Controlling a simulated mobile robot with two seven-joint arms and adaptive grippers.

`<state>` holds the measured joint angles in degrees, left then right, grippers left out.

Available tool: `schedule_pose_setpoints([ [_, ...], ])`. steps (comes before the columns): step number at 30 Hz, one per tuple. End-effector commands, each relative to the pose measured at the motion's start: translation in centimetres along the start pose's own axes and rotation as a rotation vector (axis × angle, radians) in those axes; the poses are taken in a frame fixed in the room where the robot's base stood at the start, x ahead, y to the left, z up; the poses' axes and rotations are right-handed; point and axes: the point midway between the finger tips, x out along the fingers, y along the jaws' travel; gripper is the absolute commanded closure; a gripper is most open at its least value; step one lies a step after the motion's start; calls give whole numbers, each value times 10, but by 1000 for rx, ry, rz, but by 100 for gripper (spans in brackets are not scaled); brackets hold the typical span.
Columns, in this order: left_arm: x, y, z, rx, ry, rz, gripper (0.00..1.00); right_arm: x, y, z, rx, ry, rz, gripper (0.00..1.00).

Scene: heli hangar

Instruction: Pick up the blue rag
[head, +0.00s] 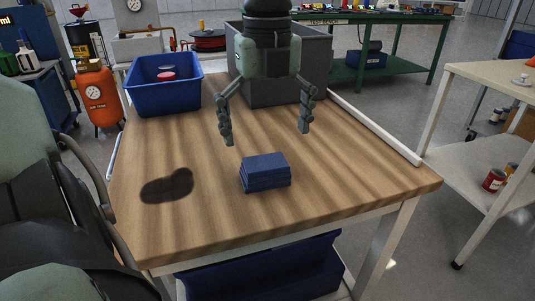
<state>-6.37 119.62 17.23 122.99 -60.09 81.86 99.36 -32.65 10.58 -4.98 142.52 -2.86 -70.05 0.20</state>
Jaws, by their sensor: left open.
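The blue rag (265,173) lies folded in a small stack on the wooden table (330,190), near the middle of its front half. My left gripper (267,137) hangs over the table, pointing down, with its two fingers spread wide apart. It is empty, and in the picture its fingertips show just above and behind the rag. I cannot tell its exact height above the table. My right gripper is not in view.
A blue bin (165,97) with a red-lidded item stands at the table's back left. A grey bin (318,78) stands at the back, behind my gripper. A dark stain or shadow (167,187) lies left of the rag. The table's right side is clear.

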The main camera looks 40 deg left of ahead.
Motion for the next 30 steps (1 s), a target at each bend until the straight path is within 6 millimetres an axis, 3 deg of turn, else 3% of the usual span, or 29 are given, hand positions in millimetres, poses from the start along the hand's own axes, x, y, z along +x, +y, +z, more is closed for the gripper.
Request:
schedule_pose_setpoints([
  [11,35,1,-2,1,3,2,0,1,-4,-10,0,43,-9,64],
  [19,73,3,-4,2,3,2,0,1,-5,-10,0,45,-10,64],
  [28,78,3,-4,1,1,0,0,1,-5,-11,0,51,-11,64],
  [30,78,3,-4,1,1,0,6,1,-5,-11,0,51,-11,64],
])
